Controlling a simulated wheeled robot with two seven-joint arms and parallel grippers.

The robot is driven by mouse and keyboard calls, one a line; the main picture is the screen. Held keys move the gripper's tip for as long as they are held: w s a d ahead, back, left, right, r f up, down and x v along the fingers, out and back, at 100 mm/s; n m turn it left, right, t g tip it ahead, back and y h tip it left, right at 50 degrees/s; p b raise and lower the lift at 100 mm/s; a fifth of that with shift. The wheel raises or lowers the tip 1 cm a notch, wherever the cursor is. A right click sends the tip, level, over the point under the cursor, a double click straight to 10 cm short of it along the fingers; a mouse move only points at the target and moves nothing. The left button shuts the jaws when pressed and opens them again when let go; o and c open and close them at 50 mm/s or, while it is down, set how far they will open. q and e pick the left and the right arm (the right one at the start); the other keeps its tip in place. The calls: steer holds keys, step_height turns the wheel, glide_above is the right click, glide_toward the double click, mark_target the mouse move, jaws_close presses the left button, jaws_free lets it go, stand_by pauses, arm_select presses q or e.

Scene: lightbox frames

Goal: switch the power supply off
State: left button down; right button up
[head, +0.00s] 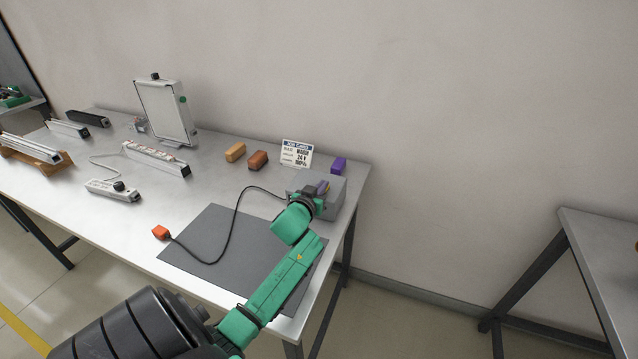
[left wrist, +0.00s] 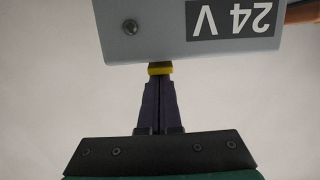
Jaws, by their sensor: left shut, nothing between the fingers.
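The power supply is a grey box (head: 331,204) at the right end of the table. In the left wrist view its grey face (left wrist: 160,35) shows upside down, with a dark "24 V" label (left wrist: 235,18) and a round screw-like piece (left wrist: 130,27). My left gripper (head: 322,188) is at the box, its green arm reaching over the table's front edge. In the left wrist view its dark fingers (left wrist: 160,95) are together and empty. A yellow piece (left wrist: 160,68) sits at their tips by the box's edge; I cannot tell whether it is a switch. My right gripper is not in view.
A black cable (head: 236,214) runs from the box across a dark mat (head: 208,232) to an orange connector (head: 160,232). Power strips (head: 113,190) and a framed panel (head: 165,112) are left.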

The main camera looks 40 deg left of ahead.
arm_select(q)
steer(key=r+p, duration=0.3)
steer(key=r, duration=0.1)
steer(key=shift+w+a, duration=0.15)
steer(key=shift+w, duration=0.1)
steer(key=r+b+v, duration=0.1)
steer(key=v, duration=0.9)
steer(key=shift+r, duration=0.3)
steer(key=shift+w, duration=0.2)
